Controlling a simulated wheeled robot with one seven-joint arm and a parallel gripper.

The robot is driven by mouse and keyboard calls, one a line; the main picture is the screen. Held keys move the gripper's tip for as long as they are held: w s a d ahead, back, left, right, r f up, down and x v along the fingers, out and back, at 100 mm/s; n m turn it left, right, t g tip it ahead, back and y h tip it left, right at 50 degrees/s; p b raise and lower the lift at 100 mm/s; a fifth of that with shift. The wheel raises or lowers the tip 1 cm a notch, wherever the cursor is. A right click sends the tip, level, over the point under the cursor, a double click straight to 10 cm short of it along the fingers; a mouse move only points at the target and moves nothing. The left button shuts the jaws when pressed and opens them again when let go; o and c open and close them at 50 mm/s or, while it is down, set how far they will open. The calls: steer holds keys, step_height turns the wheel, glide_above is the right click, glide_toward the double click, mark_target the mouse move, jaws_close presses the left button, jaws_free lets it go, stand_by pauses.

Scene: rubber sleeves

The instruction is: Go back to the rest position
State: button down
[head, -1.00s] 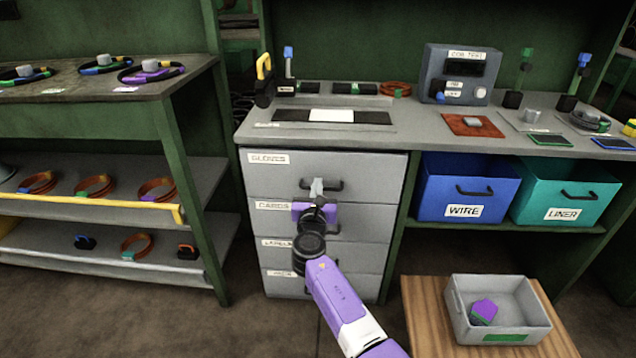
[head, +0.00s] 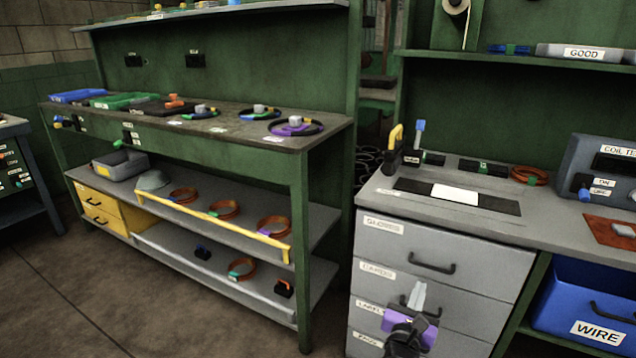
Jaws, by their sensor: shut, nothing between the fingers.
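My gripper (head: 416,298) is in the lower right of the head view, its grey fingers together, pointing up, with nothing between them. A purple part of my wrist shows just below the fingers, and the rest of my arm is out of the frame. The gripper is in front of the grey drawer cabinet (head: 376,309) and overlaps the lower drawers in the picture. I cannot tell whether it touches a drawer handle. All the drawers look closed.
A green workbench (head: 302,200) with coils on its shelves and a yellow rail (head: 215,226) stands at left. A blue WIRE bin (head: 590,290) is at right. The grey worktop (head: 375,200) holds a tester (head: 600,165). The floor (head: 160,300) at lower left is clear.

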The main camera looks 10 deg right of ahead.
steer(key=s+a+m+t+y, duration=0.2)
steer(key=a+m+y, duration=0.3)
steer(key=a+m, duration=0.25)
steer(key=s+a+f+m+y, duration=0.1)
steer(key=s+a+m+y, duration=0.2)
steer(key=s+m, duration=0.5)
steer(key=s+a+f+m+y, duration=0.1)
steer(key=s+a+m+y, duration=0.15)
steer(key=s, duration=0.95)
steer(key=s+r+m+g, duration=0.1)
steer(key=s+r+m, duration=0.15)
steer(key=s, duration=0.75)
steer(key=s+r+m+p, duration=0.15)
steer(key=s+m, duration=0.25)
steer(key=s, duration=0.5)
steer(key=s+r+m+g+b, duration=0.1)
steer(key=s+r+m, duration=0.25)
steer(key=s, duration=0.65)
step_height(320, 180, up, 14)
steer(key=p, duration=1.5)
steer(key=shift+w+d+r, duration=0.25)
steer(key=shift+w, duration=0.15)
steer(key=shift+d+f, duration=0.1)
